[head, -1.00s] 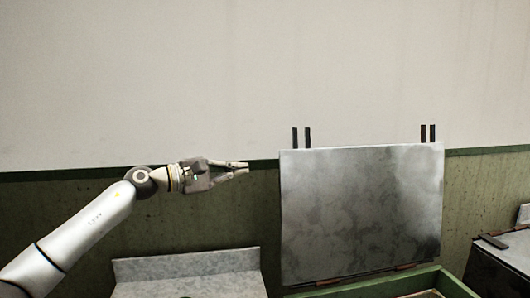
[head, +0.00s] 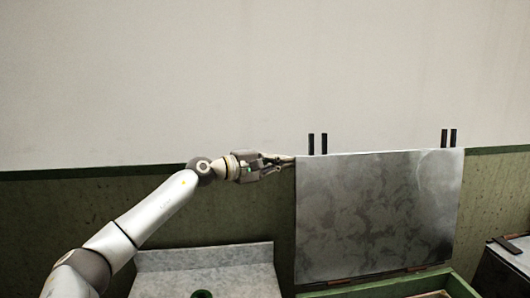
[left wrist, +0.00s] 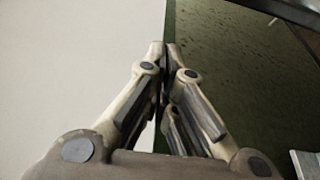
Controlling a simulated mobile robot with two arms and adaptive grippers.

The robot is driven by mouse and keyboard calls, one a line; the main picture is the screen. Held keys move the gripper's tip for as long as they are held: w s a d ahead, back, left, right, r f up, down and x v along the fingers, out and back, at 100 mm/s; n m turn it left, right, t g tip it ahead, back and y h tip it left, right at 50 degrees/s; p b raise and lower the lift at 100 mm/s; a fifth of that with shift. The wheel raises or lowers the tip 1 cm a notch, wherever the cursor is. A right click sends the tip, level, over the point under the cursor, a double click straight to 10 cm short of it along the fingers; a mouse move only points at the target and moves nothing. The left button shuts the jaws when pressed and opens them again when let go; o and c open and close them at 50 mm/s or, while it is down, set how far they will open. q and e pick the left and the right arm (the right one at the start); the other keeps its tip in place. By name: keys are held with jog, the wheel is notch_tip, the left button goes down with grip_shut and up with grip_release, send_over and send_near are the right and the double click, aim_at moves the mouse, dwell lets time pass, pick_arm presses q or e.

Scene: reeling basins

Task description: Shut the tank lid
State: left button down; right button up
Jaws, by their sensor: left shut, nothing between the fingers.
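The tank lid (head: 380,218) is a grey metal panel standing upright, open, on hinges at the back of a green-rimmed tank (head: 448,284). My left gripper (head: 292,160) is shut and empty, pointing right, with its fingertips at the lid's upper left edge in the head view. I cannot tell whether they touch it or are behind it. In the left wrist view the shut fingers (left wrist: 163,48) point toward the wall, and a dark edge, perhaps of the lid, crosses the upper right. My right gripper is in neither view.
Two pairs of dark posts (head: 318,144) stick up behind the lid's top. A grey stone-like basin (head: 205,258) stands left of the tank. A dark lidded box (head: 505,262) stands at the right. The wall (head: 250,70) is close behind.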

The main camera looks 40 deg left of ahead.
pick_arm(q)
jog(key=s+d, duration=0.1)
jog(key=s+d+p, duration=0.1)
jog(key=d, duration=0.1)
jog(key=shift+s+r, duration=0.35)
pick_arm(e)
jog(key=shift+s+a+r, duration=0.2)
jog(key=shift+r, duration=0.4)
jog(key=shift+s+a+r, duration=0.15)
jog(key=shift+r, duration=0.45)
pick_arm(q)
jog(key=shift+a, duration=0.1)
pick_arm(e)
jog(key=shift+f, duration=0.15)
